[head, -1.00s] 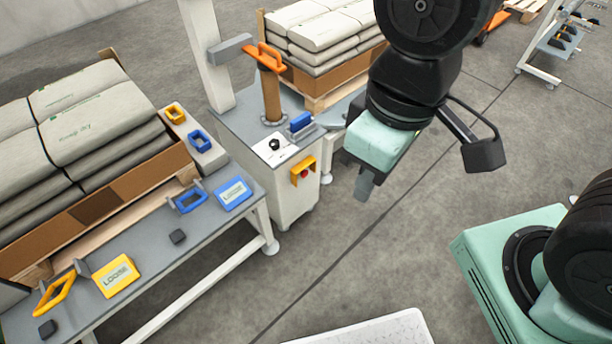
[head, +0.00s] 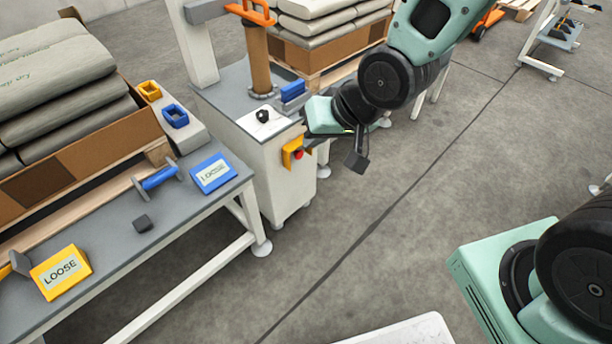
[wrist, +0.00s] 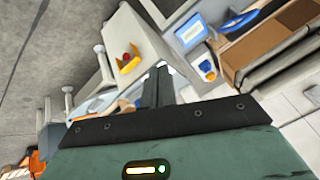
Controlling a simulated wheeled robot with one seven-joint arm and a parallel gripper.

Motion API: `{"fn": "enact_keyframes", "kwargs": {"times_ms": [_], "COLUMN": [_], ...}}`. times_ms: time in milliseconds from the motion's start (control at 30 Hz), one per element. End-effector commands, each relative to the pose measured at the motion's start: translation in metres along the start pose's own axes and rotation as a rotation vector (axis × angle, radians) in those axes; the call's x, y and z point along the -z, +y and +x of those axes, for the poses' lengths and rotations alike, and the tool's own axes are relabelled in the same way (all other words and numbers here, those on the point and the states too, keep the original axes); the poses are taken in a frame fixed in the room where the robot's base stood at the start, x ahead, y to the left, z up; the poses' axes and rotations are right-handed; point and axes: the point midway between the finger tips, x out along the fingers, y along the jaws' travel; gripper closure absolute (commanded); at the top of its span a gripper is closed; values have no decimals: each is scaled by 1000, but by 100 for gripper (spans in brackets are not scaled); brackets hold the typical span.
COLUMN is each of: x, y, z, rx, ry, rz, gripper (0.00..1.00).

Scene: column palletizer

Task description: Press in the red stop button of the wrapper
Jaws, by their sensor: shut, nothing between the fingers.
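The wrapper is a white cabinet (head: 285,185) with a grey top. Its red stop button (head: 298,155) sits in a yellow housing (head: 288,148) on the cabinet's side. In the wrist view the red button (wrist: 126,56) and yellow housing (wrist: 130,66) lie just left of and beyond my fingertips. My gripper (wrist: 160,72) is shut and empty, with its fingers together and apart from the button. In the head view my gripper's hand is just right of and above the button; its fingertips are hard to make out there.
A brown post (head: 258,60) with an orange handle and a blue-topped part (head: 292,92) stand on the cabinet top. Open floor (head: 420,220) lies right.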

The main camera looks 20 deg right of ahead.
Motion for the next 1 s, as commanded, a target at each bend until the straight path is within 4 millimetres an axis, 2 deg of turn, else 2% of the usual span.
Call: {"fn": "enact_keyframes", "kwargs": {"times_ms": [33,400,700,1000], "x": [-7,-7,-15,-31], "y": [13,64,111,164], "z": [28,133,204,260], "rx": [14,172,339,536], "ry": [25,237,395,544], "rz": [37,315,550,788], "gripper": [100,100,100,100]}}
